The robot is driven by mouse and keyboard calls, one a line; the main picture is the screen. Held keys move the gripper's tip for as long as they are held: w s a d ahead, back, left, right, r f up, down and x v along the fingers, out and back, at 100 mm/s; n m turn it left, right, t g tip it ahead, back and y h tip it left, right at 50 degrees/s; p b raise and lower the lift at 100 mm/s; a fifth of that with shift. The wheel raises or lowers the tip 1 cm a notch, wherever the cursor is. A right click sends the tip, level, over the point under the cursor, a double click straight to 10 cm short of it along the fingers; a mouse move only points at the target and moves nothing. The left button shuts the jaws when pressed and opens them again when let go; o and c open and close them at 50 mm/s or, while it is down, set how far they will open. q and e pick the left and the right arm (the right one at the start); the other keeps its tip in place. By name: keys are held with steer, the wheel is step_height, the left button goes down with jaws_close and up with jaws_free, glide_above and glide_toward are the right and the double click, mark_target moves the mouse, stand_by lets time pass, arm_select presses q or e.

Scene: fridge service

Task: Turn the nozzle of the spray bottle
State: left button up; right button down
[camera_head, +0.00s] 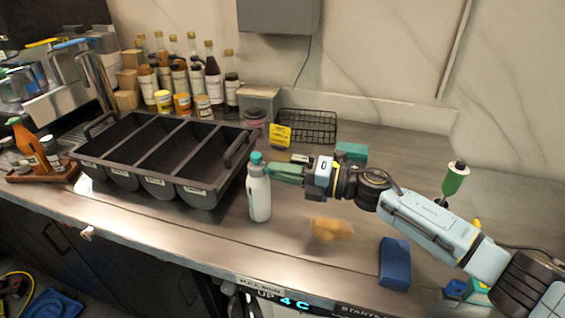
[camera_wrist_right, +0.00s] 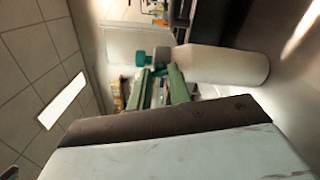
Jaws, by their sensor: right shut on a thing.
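The spray bottle (camera_head: 259,198) stands upright on the counter, right of the black divided bin. It has a white body and a teal nozzle head (camera_head: 256,158). In the right wrist view the bottle (camera_wrist_right: 225,64) lies sideways in the picture, with its teal nozzle (camera_wrist_right: 142,58) toward the left. My right gripper (camera_head: 274,170) reaches in from the right with green fingers at the bottle's top. It is shut on the nozzle; the fingers (camera_wrist_right: 160,80) partly hide the exact contact. My left gripper is not in view.
The black divided bin (camera_head: 205,190) stands close left of the bottle. Bottles and jars (camera_head: 180,75) line the wall. A wire basket (camera_head: 306,125) and yellow box (camera_head: 280,135) are behind. An orange-brown item (camera_head: 331,230) and blue block (camera_head: 395,263) lie on the counter at right.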

steer(key=shift+m+p, duration=1.05)
steer(key=shift+m, duration=0.75)
steer(key=c, duration=1.3)
jaws_free()
steer(key=b+v, duration=0.1)
steer(key=v, duration=1.2)
steer(key=shift+s+d, duration=0.1)
steer(key=shift+d, duration=0.05)
